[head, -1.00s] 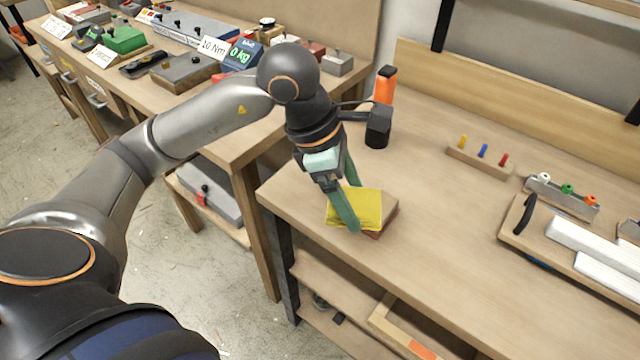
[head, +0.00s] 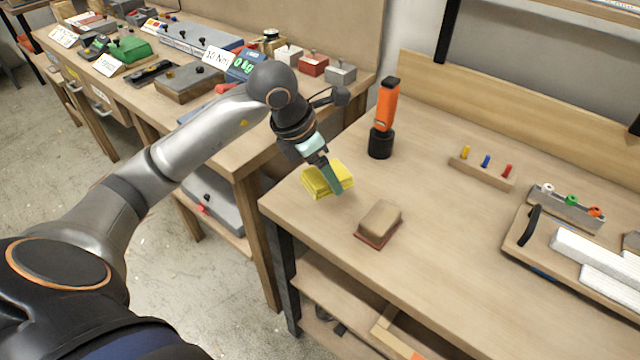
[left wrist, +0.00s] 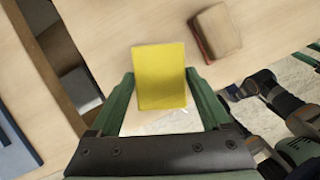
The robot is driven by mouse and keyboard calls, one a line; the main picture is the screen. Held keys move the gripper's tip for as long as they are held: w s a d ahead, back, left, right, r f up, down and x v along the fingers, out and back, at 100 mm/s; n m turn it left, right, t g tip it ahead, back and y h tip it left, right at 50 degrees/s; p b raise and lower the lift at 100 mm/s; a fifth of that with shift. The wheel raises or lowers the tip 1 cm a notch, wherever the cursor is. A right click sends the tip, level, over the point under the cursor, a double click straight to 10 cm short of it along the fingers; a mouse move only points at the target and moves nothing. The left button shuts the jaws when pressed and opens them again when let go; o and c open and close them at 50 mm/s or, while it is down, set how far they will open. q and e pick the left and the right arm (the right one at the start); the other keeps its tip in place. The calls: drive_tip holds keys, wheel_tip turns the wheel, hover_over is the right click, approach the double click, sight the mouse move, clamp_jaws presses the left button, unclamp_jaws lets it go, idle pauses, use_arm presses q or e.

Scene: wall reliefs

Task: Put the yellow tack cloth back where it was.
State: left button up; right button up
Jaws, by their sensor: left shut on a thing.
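The yellow tack cloth (head: 322,180) is a folded yellow pad. My left gripper (head: 334,178) is shut on it and holds it near the left end of the right-hand workbench (head: 440,220). In the left wrist view the cloth (left wrist: 160,76) sits between the two green fingers (left wrist: 162,98). I cannot tell exactly how high it is above the bench. A tan block with a reddish base (head: 379,223) lies on the bench to the right of the cloth, apart from it; it also shows in the left wrist view (left wrist: 216,32).
An orange and black tool (head: 384,120) stands upright behind the gripper. A peg rack (head: 482,168) and a tray with white bars (head: 520,236) are farther right. Another bench (head: 215,110) with several devices stands left, across a gap. Bench top around the block is clear.

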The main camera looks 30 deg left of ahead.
sight(316, 166)
use_arm(q)
drive_tip(key=f, duration=0.1)
drive_tip(key=w+a+f, duration=0.1)
drive_tip(key=a+f, duration=0.1)
drive_tip(key=shift+w+f, duration=0.2)
drive_tip(key=shift+w, duration=0.2)
drive_tip(key=f, duration=0.3)
drive_tip(key=shift+w+a+f, duration=0.15)
drive_tip(key=shift+a, duration=0.05)
drive_tip(key=shift+f, duration=0.1)
drive_tip(key=o, duration=1)
drive_tip(key=shift+f, duration=0.1)
